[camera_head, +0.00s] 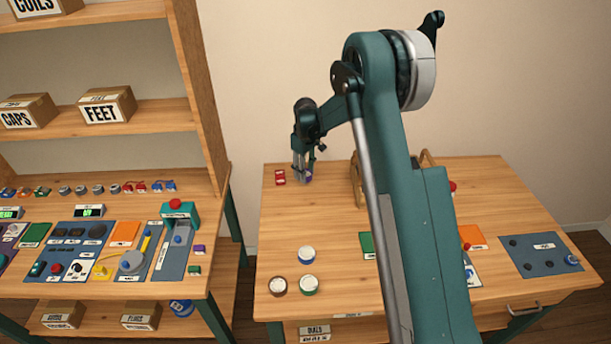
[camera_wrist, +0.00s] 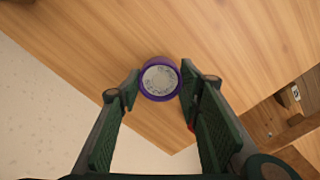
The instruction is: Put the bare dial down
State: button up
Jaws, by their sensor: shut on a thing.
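My gripper (camera_head: 304,174) is over the far left part of the right-hand table, pointing down. In the wrist view my gripper (camera_wrist: 159,88) is shut on a round purple-rimmed dial (camera_wrist: 160,79) with a pale, marked face. The dial shows as a small purple spot (camera_head: 309,177) at the fingertips in the head view. I cannot tell its exact height over the wood. Three other dials stand on the table's near left: a blue-rimmed one (camera_head: 306,254), a brown-rimmed one (camera_head: 278,285) and a green-rimmed one (camera_head: 308,285).
A small red labelled block (camera_head: 280,177) is just left of my gripper. A wooden rack (camera_head: 356,186) stands to the right, partly behind my arm. A green mat (camera_head: 367,244), an orange mat (camera_head: 473,236) and a blue mat (camera_head: 541,262) lie farther right. Bare wood (camera_head: 290,215) lies before the gripper.

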jog(key=shift+f, duration=0.8)
jog(key=shift+f, duration=0.1)
jog(key=o, duration=1)
jog(key=shift+c, duration=0.2)
notch_tip(320, 180, up, 12)
jog(key=shift+p, duration=0.45)
jog(key=shift+r, duration=0.2)
